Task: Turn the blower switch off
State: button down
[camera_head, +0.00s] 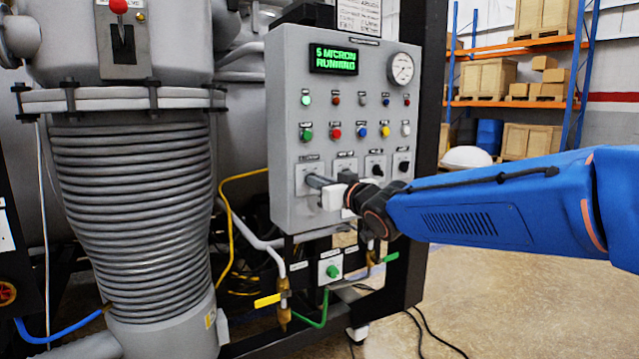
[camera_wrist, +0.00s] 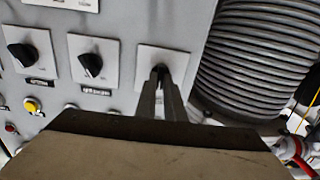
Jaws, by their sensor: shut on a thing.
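The grey control panel (camera_head: 285,130) has a bottom row of black rotary switches on white plates. My gripper (camera_head: 314,181) is at the leftmost switch of that row, whose knob is mostly hidden by the fingers in the head view. In the wrist view the fingers (camera_wrist: 161,84) are close together on that switch's black knob (camera_wrist: 159,71), in front of its white plate (camera_wrist: 181,62). The labels are too small to read, so I cannot tell which switch is marked blower.
Two neighbouring switches (camera_wrist: 91,65) (camera_wrist: 21,55) stand beside it in the wrist view. Coloured buttons and lamps, a green-lit display (camera_head: 334,60) and a gauge (camera_head: 400,68) are above. A ribbed grey column (camera_head: 135,210) stands left of the panel. Valves and hoses (camera_head: 284,300) are below.

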jog(key=n, duration=0.5)
jog(key=shift+s+n, duration=0.1)
jog(key=shift+n, duration=0.3)
dwell(0.4)
jog(key=c, duration=1.9)
grip_release()
jog(key=shift+o, duration=0.2)
jog(key=v, duration=1.7)
jog(key=shift+s+d, duration=0.1)
jog(key=shift+s, duration=0.05)
